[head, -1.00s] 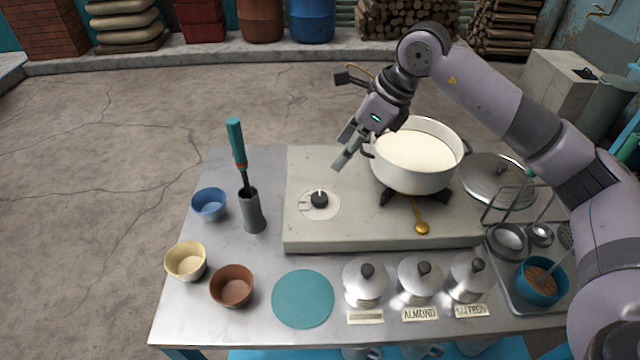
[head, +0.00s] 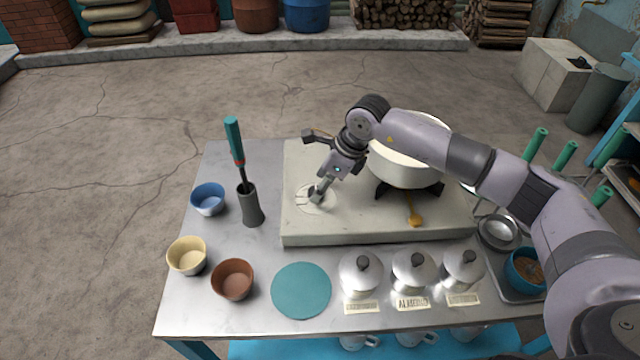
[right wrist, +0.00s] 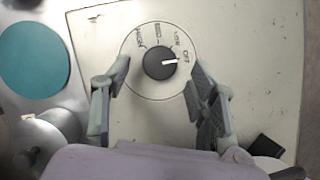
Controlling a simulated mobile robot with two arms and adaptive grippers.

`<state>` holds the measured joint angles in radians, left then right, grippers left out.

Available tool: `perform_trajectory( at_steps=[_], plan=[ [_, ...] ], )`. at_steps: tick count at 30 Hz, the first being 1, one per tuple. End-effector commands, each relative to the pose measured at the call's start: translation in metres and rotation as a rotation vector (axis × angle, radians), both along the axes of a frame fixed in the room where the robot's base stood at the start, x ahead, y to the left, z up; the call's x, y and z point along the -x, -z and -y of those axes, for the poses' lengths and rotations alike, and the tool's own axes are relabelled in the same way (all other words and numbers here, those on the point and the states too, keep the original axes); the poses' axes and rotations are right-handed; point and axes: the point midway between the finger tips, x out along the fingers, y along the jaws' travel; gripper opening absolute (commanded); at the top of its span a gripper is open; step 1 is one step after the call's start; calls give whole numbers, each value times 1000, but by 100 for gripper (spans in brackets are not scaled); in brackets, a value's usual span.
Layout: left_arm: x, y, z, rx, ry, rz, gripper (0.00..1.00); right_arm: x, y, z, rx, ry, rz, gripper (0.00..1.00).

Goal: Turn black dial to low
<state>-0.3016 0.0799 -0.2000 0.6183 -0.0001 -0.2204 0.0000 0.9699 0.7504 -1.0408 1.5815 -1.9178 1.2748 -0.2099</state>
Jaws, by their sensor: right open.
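The black dial (right wrist: 159,64) sits on a round pale plate (right wrist: 135,84) on the stove top, in the right wrist view. Its white pointer mark points right, at or near the OFF label; LOW, a middle label and HIGH run round the plate to the left. My right gripper (right wrist: 159,70) is open, with one finger on each side of the dial and a gap on both sides. In the head view my right gripper (head: 318,196) is over the dial plate (head: 303,200) and mostly hides the dial. My left gripper is not in view.
A white pot (head: 402,172) of milk stands on the burner right of the dial, partly behind my right arm. A tool holder (head: 250,206) stands left of the stove (head: 360,232). Lidded jars (head: 360,270) line the front.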

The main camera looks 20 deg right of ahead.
Motion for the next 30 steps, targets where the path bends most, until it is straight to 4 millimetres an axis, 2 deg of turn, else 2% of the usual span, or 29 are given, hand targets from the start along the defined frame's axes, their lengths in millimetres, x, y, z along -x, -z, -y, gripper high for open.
perform_trajectory(
  at_steps=[6, 14, 30],
  plan=[
    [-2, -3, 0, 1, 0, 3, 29, -4, 16, -5, 0, 0, -1, 54],
    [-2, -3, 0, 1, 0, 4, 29, -4, 17, -5, 1, 0, -1, 54],
    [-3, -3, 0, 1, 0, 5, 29, -4, 17, -5, 0, 0, 0, 19]
  ],
)
